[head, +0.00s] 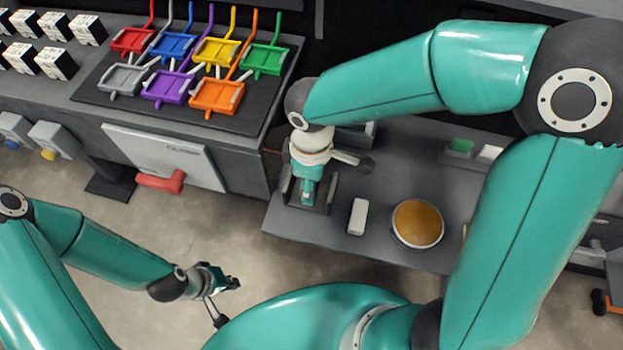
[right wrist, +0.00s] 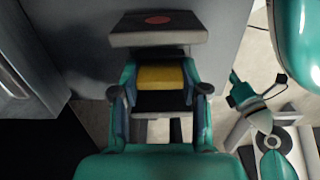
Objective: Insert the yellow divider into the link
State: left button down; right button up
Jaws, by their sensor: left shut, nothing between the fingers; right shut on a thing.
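The yellow divider (right wrist: 160,77) shows in the right wrist view between the fingers of my right gripper (right wrist: 160,88), which is shut on it. A grey block with a red mark (right wrist: 158,26) lies just past the fingertips. In the head view my right gripper (head: 307,192) points down at a dark holder (head: 325,200) on the grey table, and the divider is hidden there. I cannot make out the link clearly or tell whether the divider touches it. My left gripper (head: 230,284) is shut and empty, away from the table over the floor.
A white block (head: 357,216) and a round tin with an orange-brown top (head: 417,223) stand on the table right of my right gripper. A bench at the left carries several coloured trays (head: 168,88) and white-black boxes (head: 56,63). The floor around my left gripper is clear.

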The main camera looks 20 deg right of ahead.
jog(key=shift+f, duration=0.2)
jog(key=o, duration=0.9)
jog(key=shift+r, duration=0.15)
notch_tip(320, 180, up, 12)
jog(key=shift+f, duration=0.2)
